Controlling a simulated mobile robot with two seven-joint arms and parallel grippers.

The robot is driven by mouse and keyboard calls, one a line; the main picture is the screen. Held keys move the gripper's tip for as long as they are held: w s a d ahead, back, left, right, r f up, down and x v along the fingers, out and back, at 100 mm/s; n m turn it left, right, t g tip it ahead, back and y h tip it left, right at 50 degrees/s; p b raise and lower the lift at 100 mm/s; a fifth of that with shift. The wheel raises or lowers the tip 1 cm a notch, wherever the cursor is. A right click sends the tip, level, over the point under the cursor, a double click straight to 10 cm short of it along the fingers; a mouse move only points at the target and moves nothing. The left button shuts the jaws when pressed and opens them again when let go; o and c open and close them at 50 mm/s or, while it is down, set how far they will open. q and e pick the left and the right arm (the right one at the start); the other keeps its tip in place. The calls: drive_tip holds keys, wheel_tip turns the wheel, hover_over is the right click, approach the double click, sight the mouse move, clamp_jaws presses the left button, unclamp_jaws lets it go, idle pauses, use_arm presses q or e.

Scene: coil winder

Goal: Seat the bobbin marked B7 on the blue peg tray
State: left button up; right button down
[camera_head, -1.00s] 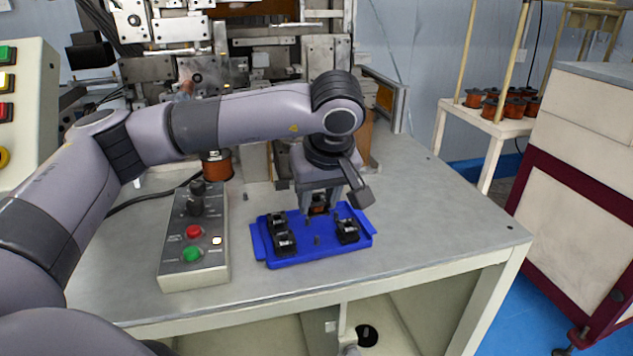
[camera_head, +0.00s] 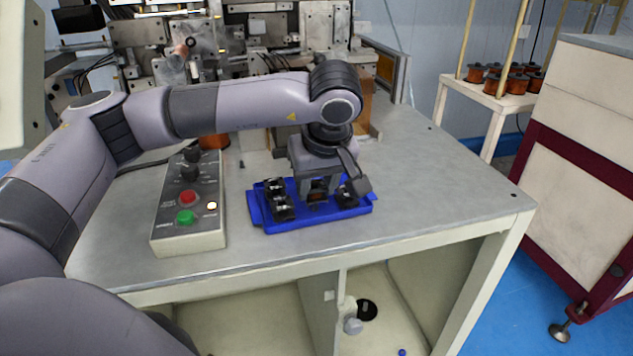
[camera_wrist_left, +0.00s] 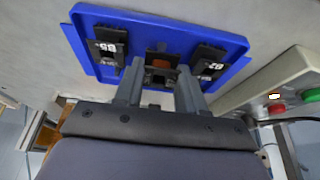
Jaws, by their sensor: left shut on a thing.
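The blue peg tray (camera_head: 300,223) lies on the bench, also in the left wrist view (camera_wrist_left: 165,26). My left gripper (camera_head: 318,198) is over the tray's middle, pointing down. It is shut on a bobbin with black flanges and copper winding (camera_head: 318,189), which also shows between the fingers in the left wrist view (camera_wrist_left: 161,62). Its mark is not readable, and I cannot tell whether it touches the tray. In the wrist view one label seems to read B5 (camera_wrist_left: 110,47). My right gripper is not in view.
A control box (camera_head: 188,215) with red and green buttons stands left of the tray. The winding machine (camera_head: 240,45) is behind. The bench (camera_head: 430,200) is clear to the right. Several spools stand on a side shelf (camera_head: 500,95).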

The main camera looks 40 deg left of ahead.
use_arm(q)
drive_tip(key=shift+f, duration=0.25)
drive_tip(key=shift+f+b, duration=0.85)
drive_tip(key=shift+b, duration=0.05)
drive_tip(key=o, duration=1.1)
drive_tip(key=v, duration=0.7)
drive_tip(key=shift+d+r, duration=0.1)
